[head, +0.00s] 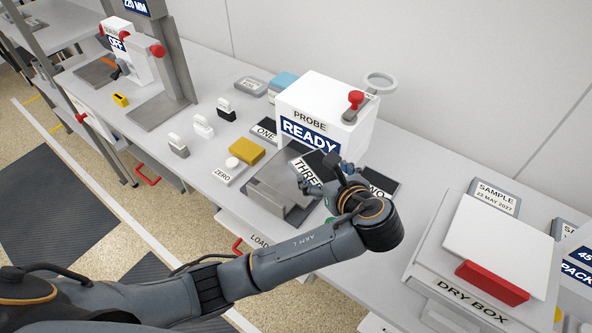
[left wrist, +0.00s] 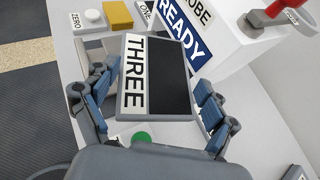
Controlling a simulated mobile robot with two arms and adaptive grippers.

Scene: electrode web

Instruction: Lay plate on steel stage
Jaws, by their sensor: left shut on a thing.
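A dark plate with a white THREE label (left wrist: 165,75) lies between the fingers of my left gripper (left wrist: 150,85) in the left wrist view. The gripper is shut on it by its two sides. In the head view the plate's label (head: 306,173) shows beside my left gripper (head: 322,178), at the right rear of the steel stage (head: 268,202). My arm and gripper hide part of the stage and plate. I cannot tell whether the plate touches the stage. My right gripper is not in view.
The white probe box reading READY (head: 318,108) stands close behind the stage. Plates ONE (head: 265,129) and TWO (head: 382,184) lie either side. A yellow block (head: 246,151) and a ZERO button (head: 232,163) are left of the stage. The dry box (head: 500,245) is at right.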

